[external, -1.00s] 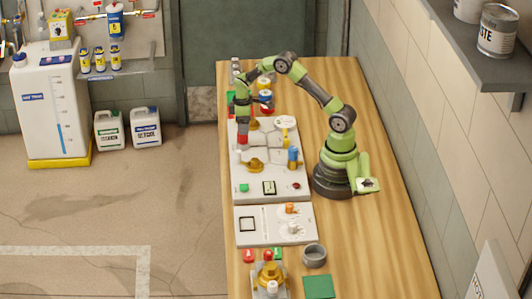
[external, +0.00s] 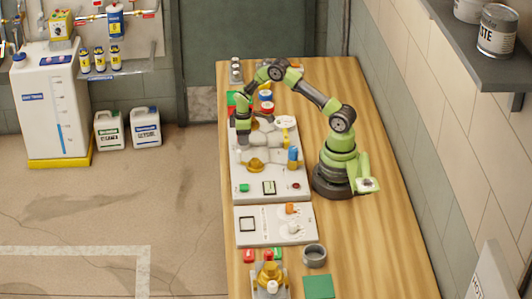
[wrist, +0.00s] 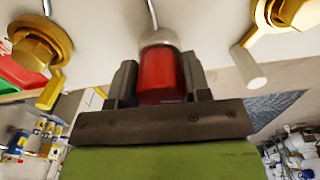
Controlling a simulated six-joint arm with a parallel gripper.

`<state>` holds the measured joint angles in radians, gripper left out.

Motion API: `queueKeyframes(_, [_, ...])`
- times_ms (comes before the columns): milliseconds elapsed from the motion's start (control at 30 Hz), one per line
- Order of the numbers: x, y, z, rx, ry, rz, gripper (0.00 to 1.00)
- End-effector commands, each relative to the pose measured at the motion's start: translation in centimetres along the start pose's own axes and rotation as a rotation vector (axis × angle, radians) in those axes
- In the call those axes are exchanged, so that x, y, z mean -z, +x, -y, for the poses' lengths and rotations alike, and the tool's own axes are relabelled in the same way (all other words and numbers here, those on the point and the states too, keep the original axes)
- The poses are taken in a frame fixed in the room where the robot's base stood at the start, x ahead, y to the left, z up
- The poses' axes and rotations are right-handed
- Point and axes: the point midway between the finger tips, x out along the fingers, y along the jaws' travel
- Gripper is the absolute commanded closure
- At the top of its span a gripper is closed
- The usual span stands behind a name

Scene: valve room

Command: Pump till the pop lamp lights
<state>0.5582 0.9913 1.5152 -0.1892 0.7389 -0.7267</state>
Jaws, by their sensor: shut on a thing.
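My gripper (external: 243,141) points down over the left side of the white test panel (external: 240,171). In the wrist view my gripper (wrist: 158,82) is shut on a red handle (wrist: 162,75) with a pale grey end, one finger on each side. In the external view the gripper hides most of this handle. On the panel are a brass fitting (external: 255,164), a blue cylinder (external: 293,155) and a round white dial (external: 284,121). Its near edge has a green button (external: 244,188), a small display (external: 269,187) and a small dark red round piece (external: 296,186). I cannot tell which is the pop lamp.
A second white board (external: 265,225) with small knobs lies nearer on the bench. In the wrist view brass fittings (wrist: 35,50) flank the handle.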

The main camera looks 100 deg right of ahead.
Motion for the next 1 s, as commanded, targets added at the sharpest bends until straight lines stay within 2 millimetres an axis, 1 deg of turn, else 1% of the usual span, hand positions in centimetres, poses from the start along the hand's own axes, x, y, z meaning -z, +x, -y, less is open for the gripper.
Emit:
queueKeyframes(133, [0.01,-0.02,0.00,0.001,0.071,-0.001,0.80])
queueKeyframes(300, [0.02,-0.02,0.05,0.002,0.274,-0.001,0.80])
queueKeyframes(433, [0.03,-0.02,0.08,0.002,0.391,-0.002,0.80])
queueKeyframes(533, [0.03,-0.03,0.08,0.002,0.433,-0.002,0.80])
queueKeyframes(800, [0.03,-0.03,0.08,0.002,0.438,-0.002,0.80])
queueKeyframes(833, [0.03,-0.03,0.08,0.002,0.438,-0.002,0.51])
queueKeyframes(867, [0.03,-0.03,0.08,0.002,0.438,-0.002,0.44])
queueKeyframes(900, [0.03,-0.03,0.08,0.002,0.437,-0.002,0.35])
queueKeyframes(933, [0.03,-0.03,0.08,0.002,0.437,-0.002,0.30])
queueKeyframes(1000, [0.03,-0.02,0.08,0.002,0.437,-0.002,0.30])
